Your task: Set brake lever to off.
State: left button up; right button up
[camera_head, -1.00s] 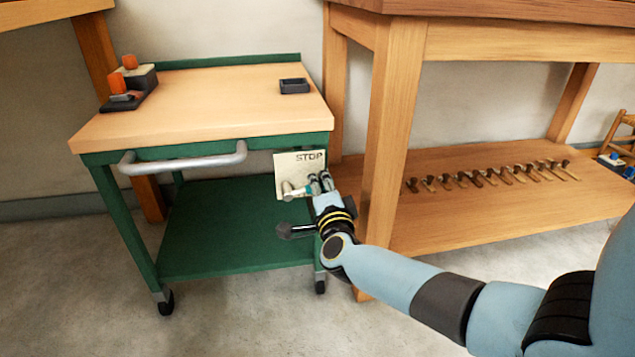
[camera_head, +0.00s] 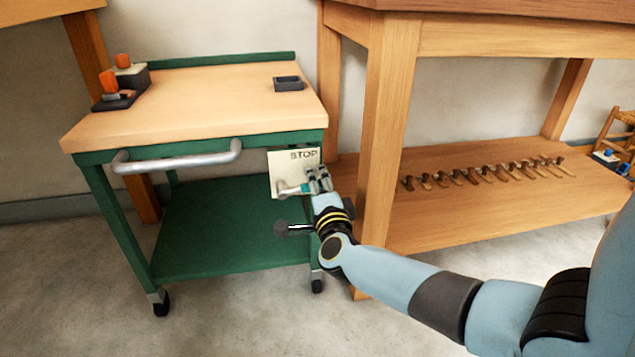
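A cream plate (camera_head: 282,165) marked STOP is fixed at the front right of the green cart. A small lever (camera_head: 289,190) with a silvery end and a teal part sits low on the plate. My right gripper (camera_head: 318,180) is at the plate's lower right, with its fingers right by the lever's teal end. The fingers cover part of this area, so I cannot tell whether they touch or hold the lever. The other end of the plate's markings is hidden. My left gripper is not in view.
The green cart has a wooden top (camera_head: 200,100), a silvery handle (camera_head: 178,162) and a lower shelf (camera_head: 215,225). A dark tray (camera_head: 288,84) and a block with orange knobs (camera_head: 118,85) sit on top. A bench leg (camera_head: 385,150) stands close right of the gripper.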

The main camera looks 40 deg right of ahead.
jog(key=shift+o, duration=0.4)
jog(key=shift+a, duration=0.15)
jog(key=shift+s+a, duration=0.2)
jog(key=shift+s, duration=0.1)
jog(key=v, duration=1.1)
jog(key=shift+s+d, duration=0.1)
jog(key=shift+s, duration=0.05)
